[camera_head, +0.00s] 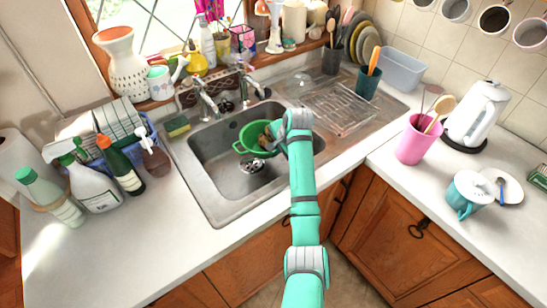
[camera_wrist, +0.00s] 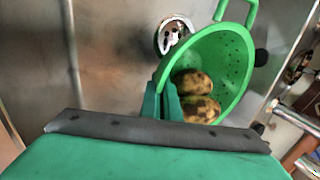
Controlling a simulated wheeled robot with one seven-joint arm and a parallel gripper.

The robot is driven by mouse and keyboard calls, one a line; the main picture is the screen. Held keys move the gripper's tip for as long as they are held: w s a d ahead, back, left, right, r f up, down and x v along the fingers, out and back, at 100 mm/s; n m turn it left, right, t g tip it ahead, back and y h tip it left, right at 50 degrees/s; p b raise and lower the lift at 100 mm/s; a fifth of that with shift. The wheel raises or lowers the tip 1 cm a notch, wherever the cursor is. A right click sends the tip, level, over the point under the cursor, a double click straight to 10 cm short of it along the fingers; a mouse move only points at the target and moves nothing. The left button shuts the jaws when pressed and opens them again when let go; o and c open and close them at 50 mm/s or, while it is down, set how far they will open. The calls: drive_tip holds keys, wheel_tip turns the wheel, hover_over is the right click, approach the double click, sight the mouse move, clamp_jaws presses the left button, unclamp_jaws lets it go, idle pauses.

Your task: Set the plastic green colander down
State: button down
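The green plastic colander (camera_head: 250,134) is in or over the sink basin in the head view, with its handle toward the left. In the wrist view the colander (camera_wrist: 232,62) is tilted in the picture and holds brown, blotchy potatoes (camera_wrist: 196,96). My gripper (camera_head: 275,131) is at the colander's right side. In the wrist view my gripper's fingers (camera_wrist: 162,100) are close together at the colander's near rim and appear shut on it. Whether the colander's base touches the basin floor cannot be told.
The steel sink (camera_head: 222,180) has bare basin floor around the drain (camera_head: 251,163). Taps (camera_head: 207,100) stand behind it. A ribbed drainboard (camera_head: 340,106) lies to the right. Spray bottles (camera_head: 97,186) crowd the left counter; a pink cup (camera_head: 413,142) stands on the right counter.

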drive_tip(key=shift+w+a+f, duration=0.15)
drive_tip(key=shift+w+f, duration=1.25)
drive_tip(key=shift+f, duration=1.5)
drive_tip(key=shift+f, duration=0.1)
drive_tip(key=c, duration=2)
unclamp_jaws()
drive_tip(key=shift+f, duration=0.1)
drive_tip(key=v, duration=1.2)
